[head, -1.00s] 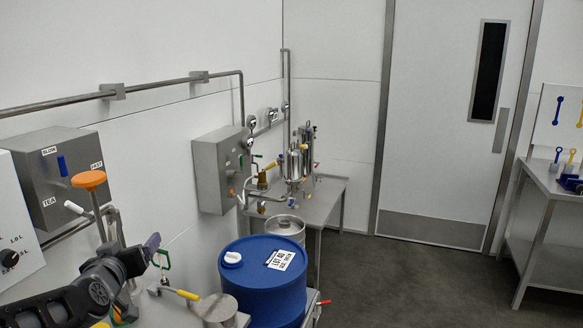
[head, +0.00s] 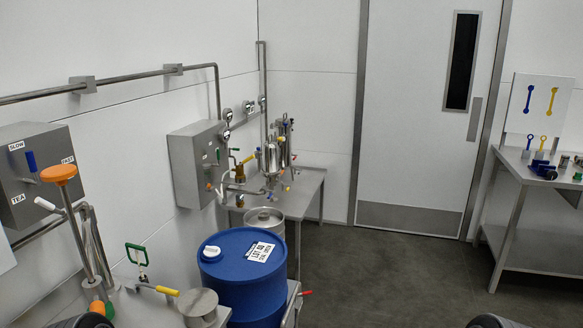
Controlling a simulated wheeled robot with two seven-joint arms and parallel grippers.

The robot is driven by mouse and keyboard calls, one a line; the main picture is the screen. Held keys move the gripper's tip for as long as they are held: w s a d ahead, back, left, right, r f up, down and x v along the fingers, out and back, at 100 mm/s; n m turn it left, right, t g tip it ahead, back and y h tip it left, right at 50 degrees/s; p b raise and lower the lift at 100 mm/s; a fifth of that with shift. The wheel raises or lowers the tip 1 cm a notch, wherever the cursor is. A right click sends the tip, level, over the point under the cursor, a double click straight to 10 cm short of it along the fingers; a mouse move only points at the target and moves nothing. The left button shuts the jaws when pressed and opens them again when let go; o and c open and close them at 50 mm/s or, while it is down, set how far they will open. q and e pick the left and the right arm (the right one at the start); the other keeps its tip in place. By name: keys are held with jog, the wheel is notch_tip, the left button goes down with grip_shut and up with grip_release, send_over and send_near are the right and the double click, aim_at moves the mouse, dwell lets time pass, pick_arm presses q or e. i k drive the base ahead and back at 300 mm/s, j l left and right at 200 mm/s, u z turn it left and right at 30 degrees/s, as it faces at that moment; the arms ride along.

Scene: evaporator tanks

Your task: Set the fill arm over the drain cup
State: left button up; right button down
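I cannot tell for sure which part is the fill arm. A bent steel pipe (head: 93,245) with a white-sleeved lever (head: 48,206) stands at the left, beside a post topped by an orange knob (head: 58,173). A drain cup cannot be made out with certainty; a short steel pot (head: 199,305) with a lid stands at the front, near a yellow-handled valve (head: 164,290). Neither gripper is in view. Only dark rounded parts of my arms show at the bottom edge.
A blue drum (head: 245,285) stands right of the steel pot. Behind it are a steel table (head: 307,180) with vessels and a wall control box (head: 195,160). A workbench (head: 525,180) with tools is at right. The middle floor (head: 390,270) is clear.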

aim_at(97, 296)
jog(key=u, duration=1.25)
